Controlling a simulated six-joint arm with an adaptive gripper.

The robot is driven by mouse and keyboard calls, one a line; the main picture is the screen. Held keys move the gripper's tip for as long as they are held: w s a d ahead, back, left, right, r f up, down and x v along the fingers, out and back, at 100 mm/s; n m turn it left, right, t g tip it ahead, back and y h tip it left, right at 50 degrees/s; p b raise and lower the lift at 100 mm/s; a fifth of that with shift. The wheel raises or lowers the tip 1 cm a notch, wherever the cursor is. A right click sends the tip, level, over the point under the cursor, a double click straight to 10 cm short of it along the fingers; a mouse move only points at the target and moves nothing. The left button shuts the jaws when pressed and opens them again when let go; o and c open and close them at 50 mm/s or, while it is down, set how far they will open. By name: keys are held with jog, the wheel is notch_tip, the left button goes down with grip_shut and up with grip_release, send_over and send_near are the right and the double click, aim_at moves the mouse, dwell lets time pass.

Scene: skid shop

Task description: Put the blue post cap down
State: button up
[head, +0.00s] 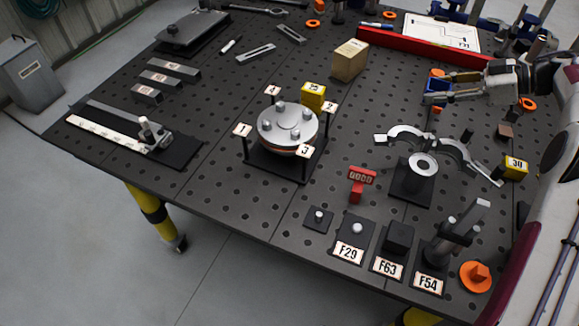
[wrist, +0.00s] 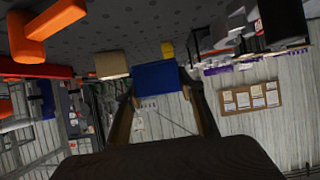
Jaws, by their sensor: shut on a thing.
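My gripper (head: 430,86) reaches in from the right over the right part of the perforated table. It is shut on the blue post cap (head: 438,85). In the wrist view, the blue post cap (wrist: 156,76) shows as a blue block between the two fingertips. The head view shows the cap small and partly covered by the fingers. I cannot tell for certain how far it is above the table.
Orange pieces lie near my gripper. A silver curved-arm fixture (head: 411,185) stands in front of it, and a yellow block (head: 515,167) lies to the right. A red rail (head: 400,48) and a cardboard-coloured box (head: 349,60) are behind and left. Bare table (head: 385,105) shows left of the gripper.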

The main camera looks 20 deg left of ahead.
jog(key=s+a+r+n+g, duration=0.1)
jog(key=s+a+r, duration=0.2)
jog(key=s+a, duration=0.75)
jog(key=s+a+r+n+g, duration=0.2)
jog(key=s+a, duration=0.3)
jog(key=a, duration=1)
jog(key=s+a+r+n+g, duration=0.1)
jog(key=s+a+r, duration=0.2)
jog(key=s+a, duration=0.65)
jog(key=s+a+f+m+t, duration=0.2)
jog(key=s+a+f, duration=0.3)
jog(key=s+a, duration=0.7)
jog(key=w+d+f+m+t, duration=0.2)
jog(key=d+f, duration=0.2)
jog(key=f, duration=0.2)
jog(key=shift+w+d, duration=0.25)
jog(key=shift+f, duration=0.1)
jog(key=shift+f, duration=3.1)
jog(key=shift+f, duration=0.1)
